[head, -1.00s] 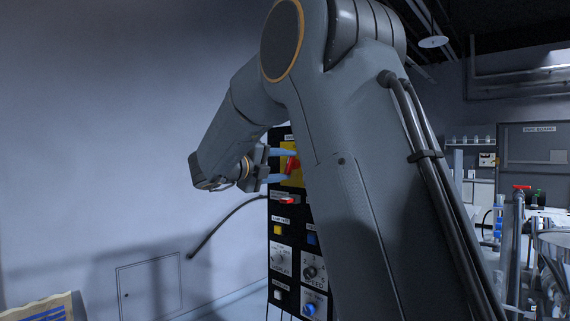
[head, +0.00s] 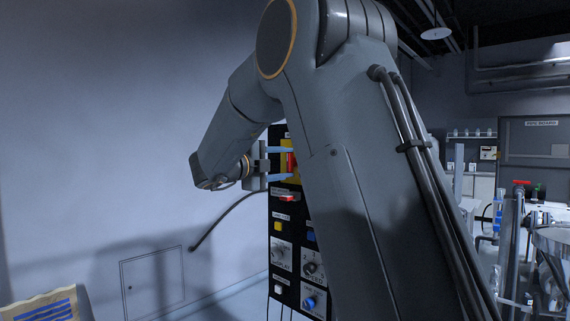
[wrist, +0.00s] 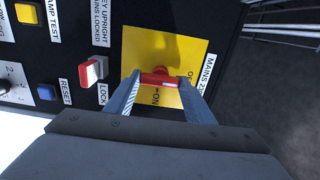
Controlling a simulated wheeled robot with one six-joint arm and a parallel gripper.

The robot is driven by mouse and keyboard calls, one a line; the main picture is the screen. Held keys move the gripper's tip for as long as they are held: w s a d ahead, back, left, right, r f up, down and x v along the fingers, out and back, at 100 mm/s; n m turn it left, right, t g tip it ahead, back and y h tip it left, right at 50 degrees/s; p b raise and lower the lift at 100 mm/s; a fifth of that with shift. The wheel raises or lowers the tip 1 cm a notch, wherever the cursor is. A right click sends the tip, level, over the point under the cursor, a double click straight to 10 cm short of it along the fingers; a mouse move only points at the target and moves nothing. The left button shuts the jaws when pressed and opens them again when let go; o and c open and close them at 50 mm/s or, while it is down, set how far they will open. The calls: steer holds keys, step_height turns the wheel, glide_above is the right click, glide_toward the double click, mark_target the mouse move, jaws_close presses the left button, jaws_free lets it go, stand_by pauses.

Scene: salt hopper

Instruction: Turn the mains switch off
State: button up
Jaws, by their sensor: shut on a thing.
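The mains switch has a red handle (head: 290,162) on a yellow plate (wrist: 165,46), high on a black control panel. In the head view the handle stands upright. In the wrist view the handle (wrist: 160,79) lies across the picture, its right end by a label partly hidden by a finger; "ON" shows below its middle. My gripper (head: 288,164) reaches in from the left, one finger above the handle and one below. In the wrist view my gripper (wrist: 161,82) is shut on the handle's two ends.
Below the switch, a red and white key lock (wrist: 93,70) sits close to one finger. A yellow button (head: 278,226), a blue button (wrist: 47,92) and dials (head: 312,269) are lower on the panel. A dark cable (head: 222,217) runs along the wall at left.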

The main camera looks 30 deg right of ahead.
steer(key=o, duration=1.1)
steer(key=shift+c, duration=0.2)
steer(key=b+v, duration=0.2)
steer(key=v, duration=0.5)
steer(key=shift+a, duration=0.35)
steer(key=shift+s, duration=0.1)
